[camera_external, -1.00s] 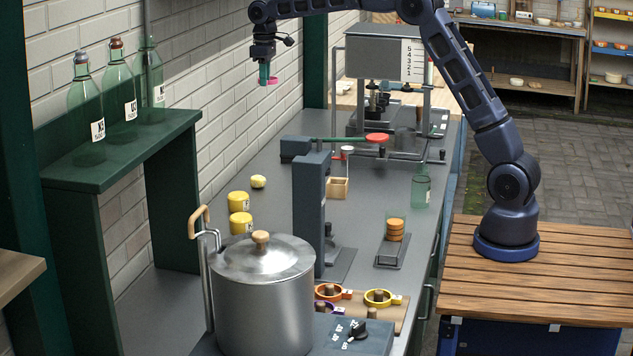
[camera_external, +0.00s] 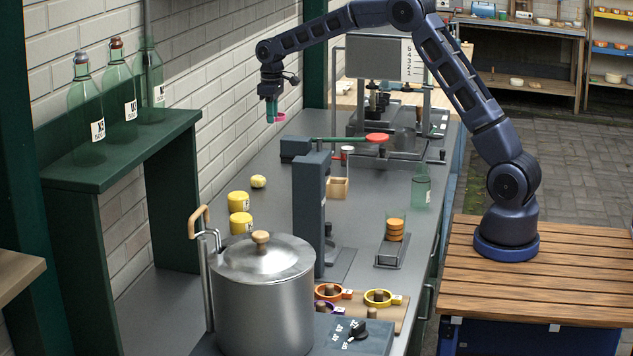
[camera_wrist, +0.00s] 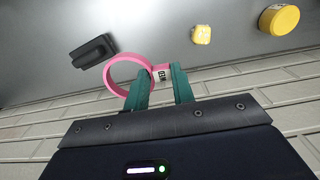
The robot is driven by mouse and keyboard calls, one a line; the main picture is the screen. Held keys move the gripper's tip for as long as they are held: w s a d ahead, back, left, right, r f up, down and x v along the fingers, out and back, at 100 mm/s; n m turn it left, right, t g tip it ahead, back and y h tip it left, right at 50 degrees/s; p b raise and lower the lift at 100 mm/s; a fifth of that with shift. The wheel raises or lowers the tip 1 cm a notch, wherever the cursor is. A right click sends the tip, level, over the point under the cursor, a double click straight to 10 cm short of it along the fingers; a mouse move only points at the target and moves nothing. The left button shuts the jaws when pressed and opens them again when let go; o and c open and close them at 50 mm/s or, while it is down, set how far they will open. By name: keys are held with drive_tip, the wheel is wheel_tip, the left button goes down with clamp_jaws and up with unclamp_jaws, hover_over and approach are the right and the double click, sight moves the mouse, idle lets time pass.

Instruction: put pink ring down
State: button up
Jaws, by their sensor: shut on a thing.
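The pink ring (camera_wrist: 113,66) has a white label tag on its side and is held between the green fingers of my gripper (camera_wrist: 160,88) in the wrist view. In the external view, my gripper (camera_external: 270,116) points down near the brick wall, above the far left part of the grey counter (camera_external: 262,205). The pink ring (camera_external: 280,117) shows small at the fingertips, apart from the counter. Part of its tag is hidden by the fingers.
Below stands a dark block (camera_external: 295,147) with a green lever and red disc (camera_external: 377,138). A pale yellow lump (camera_external: 258,181) and yellow cylinders (camera_external: 239,201) sit along the wall. A pot (camera_external: 262,300) and a board with other rings (camera_external: 378,298) are nearer.

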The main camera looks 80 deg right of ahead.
sight(277, 177)
wheel_tip(277, 177, down, 18)
drive_tip(key=shift+f, duration=0.25)
idle(0.4)
drive_tip(key=shift+f, duration=0.1)
drive_tip(key=o, duration=0.9)
drive_tip(key=shift+o, duration=0.2)
